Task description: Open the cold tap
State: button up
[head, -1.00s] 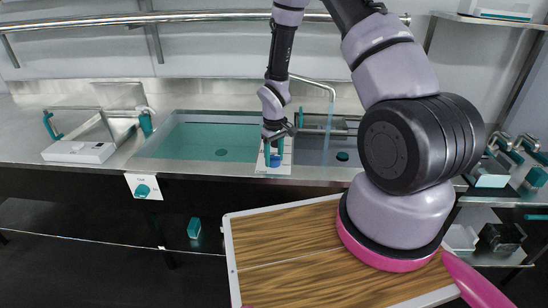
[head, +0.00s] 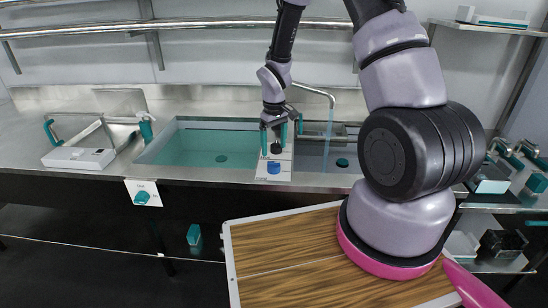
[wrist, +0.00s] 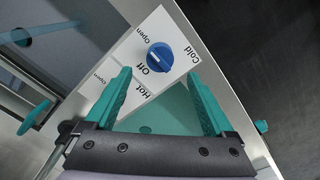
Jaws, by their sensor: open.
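The blue cold tap knob (wrist: 160,57) sits on a white panel (wrist: 185,37) printed "Cold", "Off", "Hot" and "Open" in the wrist view. A pale mark shows on the knob; its exact setting is hard to tell. In the head view the knob (head: 273,168) is on the front of the panel between the basins. My gripper (head: 274,147) is above and behind it there, open, with teal fingers apart. In the wrist view the gripper (wrist: 158,74) has nothing between its fingertips, and the knob lies just beyond them. A thin bluish streak (head: 328,130) hangs below the spout (head: 315,90).
A teal-tinted basin (head: 200,148) lies left of the panel and a darker basin (head: 345,170) right of it. A white device (head: 78,157) stands on the left counter. A wooden board (head: 290,265) with a pale rim is at the front.

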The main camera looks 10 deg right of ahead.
jog(key=shift+r, duration=1.5)
notch_tip(320, 180, up, 14)
jog(key=r+m+t, duration=0.1)
jog(key=m+t, duration=0.1)
jog(key=m, duration=0.1)
send_over(274, 162)
jog(key=s+d, duration=0.2)
jog(key=d, duration=0.1)
jog(key=s+d+r+m+t, duration=0.2)
jog(key=s+r, duration=0.3)
jog(key=r, duration=0.5)
jog(key=s+r+m+t+y, duration=0.1)
jog(key=s+r+m, duration=0.1)
jog(key=s+r, duration=0.3)
jog(key=s+r+m+t+y, duration=0.1)
jog(key=s+r+m+t, duration=0.1)
jog(key=s+r, duration=0.4)
jog(key=s, duration=0.4)
jog(key=shift+s+d, duration=0.25)
jog(key=shift+d, duration=0.05)
